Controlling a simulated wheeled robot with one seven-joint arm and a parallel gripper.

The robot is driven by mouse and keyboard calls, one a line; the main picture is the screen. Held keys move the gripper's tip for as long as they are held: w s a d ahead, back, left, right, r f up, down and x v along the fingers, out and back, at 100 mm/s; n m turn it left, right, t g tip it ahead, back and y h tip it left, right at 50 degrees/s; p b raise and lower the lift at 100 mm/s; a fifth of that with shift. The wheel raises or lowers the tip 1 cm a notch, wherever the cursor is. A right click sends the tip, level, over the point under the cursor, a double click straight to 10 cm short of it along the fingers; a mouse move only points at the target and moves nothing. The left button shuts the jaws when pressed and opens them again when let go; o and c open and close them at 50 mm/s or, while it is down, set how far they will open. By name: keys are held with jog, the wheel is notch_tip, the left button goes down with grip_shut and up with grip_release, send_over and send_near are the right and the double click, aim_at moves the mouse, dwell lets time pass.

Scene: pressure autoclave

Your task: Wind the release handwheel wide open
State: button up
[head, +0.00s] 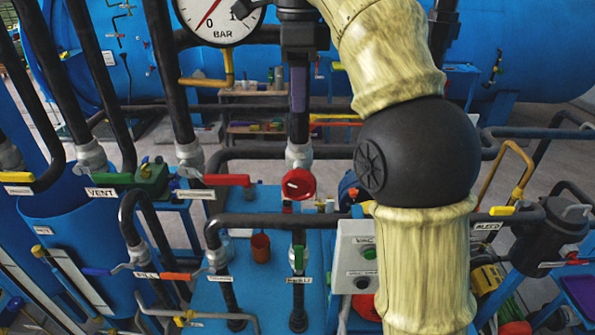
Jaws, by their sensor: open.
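A red round handwheel (299,184) sits on a grey valve body on a vertical black pipe, near the middle of the head view. It faces me, and I cannot tell how far it is turned. A small label lower on the same pipe line is too blurred to read surely, so I cannot confirm that this is the release wheel. My gripper is out of the picture. Only my pale yellow arm links and a black joint show, just right of the wheel, hiding what lies behind them.
A pressure gauge (218,15) marked BAR is above left. A red lever (227,180) and a green valve (140,180) near the VENT label stand left. A control box (357,262) with green and black buttons stands below right. Black pipes crowd the space around the wheel.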

jog(key=b, duration=0.6)
send_over(298, 171)
notch_tip(298, 171, down, 7)
notch_tip(298, 171, down, 10)
jog(key=shift+s+r+b, duration=0.15)
jog(key=shift+r+b, duration=0.1)
jog(key=shift+b, duration=0.85)
jog(key=shift+d+f, duration=0.1)
jog(key=shift+f, duration=0.4)
grip_shut()
